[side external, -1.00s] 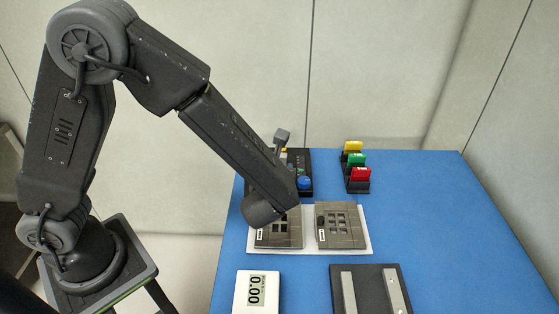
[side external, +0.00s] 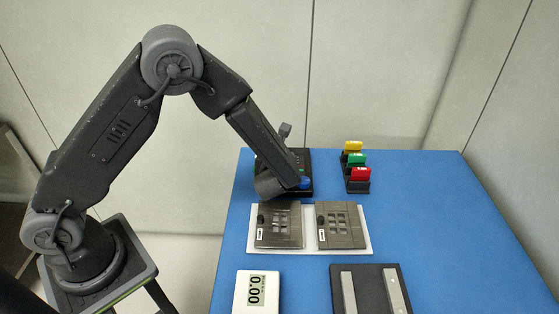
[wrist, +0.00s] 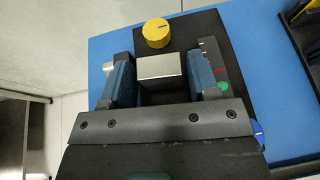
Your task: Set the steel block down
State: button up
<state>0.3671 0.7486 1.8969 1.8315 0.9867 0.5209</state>
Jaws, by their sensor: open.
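The steel block (wrist: 162,70), a shiny rectangular piece, shows in the wrist view between the two blue-padded fingers of my gripper (wrist: 162,80). The fingers are open, with dark gaps on both sides of the block. The block appears to rest on the black unit (wrist: 188,26), behind which the blue table shows. In the side view my arm reaches down over this black unit (side external: 303,163), and the arm's end hides the fingers and the block there.
A yellow knob (wrist: 156,33) stands just beyond the block. A white tray (side external: 310,249) with two windowed grey plates lies in front. A white 0.00 display (side external: 241,295), a dark board with metal rails (side external: 370,290) and a yellow, green and red rack (side external: 357,186) are nearby.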

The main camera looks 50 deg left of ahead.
jog(key=shift+w+a+f, duration=0.1)
jog(key=shift+w, duration=0.05)
jog(key=c, duration=0.9)
jog(key=shift+c, duration=0.2)
